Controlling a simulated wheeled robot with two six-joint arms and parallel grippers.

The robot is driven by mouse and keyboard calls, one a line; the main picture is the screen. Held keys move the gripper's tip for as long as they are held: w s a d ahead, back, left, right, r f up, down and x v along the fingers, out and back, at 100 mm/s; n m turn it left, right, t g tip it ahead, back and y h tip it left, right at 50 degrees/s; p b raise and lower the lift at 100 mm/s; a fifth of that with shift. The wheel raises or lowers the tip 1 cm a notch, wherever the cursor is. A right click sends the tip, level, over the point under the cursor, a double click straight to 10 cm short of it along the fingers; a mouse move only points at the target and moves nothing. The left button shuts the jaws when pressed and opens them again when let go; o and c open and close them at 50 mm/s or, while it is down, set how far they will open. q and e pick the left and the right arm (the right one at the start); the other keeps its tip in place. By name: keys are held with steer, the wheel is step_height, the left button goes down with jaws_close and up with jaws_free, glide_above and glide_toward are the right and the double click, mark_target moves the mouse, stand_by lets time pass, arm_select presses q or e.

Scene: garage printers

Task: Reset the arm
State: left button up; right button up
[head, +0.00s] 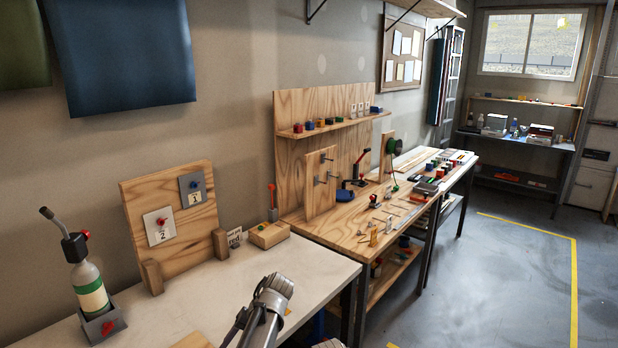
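A grey metal part of one of my arms (268,306) rises at the bottom centre, in front of the white-topped table. It has a ribbed round end and a dark cable beside it. A small piece of another grey part (328,344) shows at the bottom edge. I cannot tell which arm each belongs to. No gripper fingers can be made out on either part, so both grippers are out of sight.
The white table (310,262) holds a bottle (88,288) in a grey holder, a wooden board (190,240) with plates marked 1 and 2, and a wooden box (269,235). A cluttered wooden workbench (345,237) stands beyond. The floor (500,290) at right is clear.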

arm_select(q)
steer(key=s+d+m+t+h+p, duration=0.1)
steer(key=s+d+m+h+p, duration=0.2)
steer(key=s+d, duration=1)
steer(key=s+r+m+h, duration=0.1)
steer(key=s+h, duration=0.1)
steer(key=s, duration=0.2)
steer(key=shift+s+d+m, duration=0.2)
steer(key=shift+s+m, duration=0.05)
steer(key=shift+m, duration=0.15)
steer(key=shift+a, duration=0.1)
